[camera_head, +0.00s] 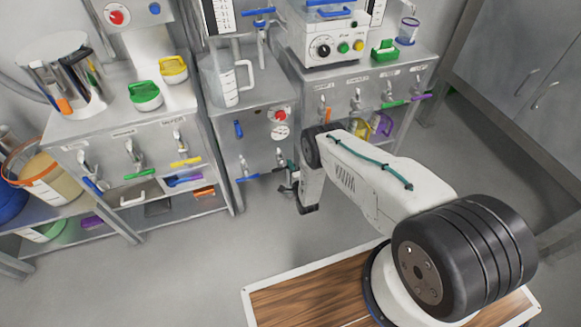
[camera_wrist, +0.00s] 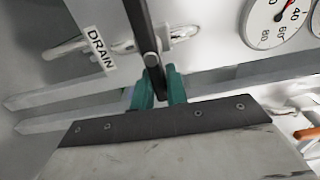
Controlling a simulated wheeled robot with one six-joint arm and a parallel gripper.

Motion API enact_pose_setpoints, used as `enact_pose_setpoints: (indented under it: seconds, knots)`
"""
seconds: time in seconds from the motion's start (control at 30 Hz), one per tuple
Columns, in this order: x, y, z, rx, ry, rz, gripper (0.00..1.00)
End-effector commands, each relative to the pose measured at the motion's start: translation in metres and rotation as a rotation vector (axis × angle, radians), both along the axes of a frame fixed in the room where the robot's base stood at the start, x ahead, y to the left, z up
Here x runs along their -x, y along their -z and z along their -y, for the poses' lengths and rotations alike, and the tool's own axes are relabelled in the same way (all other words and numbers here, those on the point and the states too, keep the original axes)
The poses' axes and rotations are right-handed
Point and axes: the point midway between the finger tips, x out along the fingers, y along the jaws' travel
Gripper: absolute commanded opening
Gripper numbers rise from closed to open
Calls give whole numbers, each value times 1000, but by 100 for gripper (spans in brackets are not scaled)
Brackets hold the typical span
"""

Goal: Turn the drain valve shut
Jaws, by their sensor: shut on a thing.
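The drain valve (camera_wrist: 180,33) is a silver fitting on the grey panel, beside a white DRAIN label (camera_wrist: 101,48), in the wrist view. Its dark lever (camera_wrist: 143,32) crosses the fitting and runs down to my gripper (camera_wrist: 158,88). My gripper's teal fingers are shut on the lever's lower end, one finger on each side. In the head view, my gripper (camera_head: 289,172) is at the lower front of the middle cabinet. The valve is small there and partly covered by the gripper, so the lever's angle is hard to read.
A round gauge (camera_wrist: 274,22) is right of the valve. A blue-handled valve (camera_head: 247,178) is just left of my gripper in the head view. Cabinets with more coloured valve handles stand on the left (camera_head: 127,140) and right (camera_head: 345,75). The floor (camera_head: 190,265) in front is clear.

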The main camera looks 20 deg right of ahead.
Motion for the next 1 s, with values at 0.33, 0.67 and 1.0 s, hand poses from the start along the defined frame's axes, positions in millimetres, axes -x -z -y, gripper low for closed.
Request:
enact_pose_setpoints:
  seconds: [0.33,0.67,1.0]
  knots:
    - [0,1,0,0,1,-2,36]
    - [38,1,0,0,1,-4,36]
    - [77,1,1,0,2,-2,36]
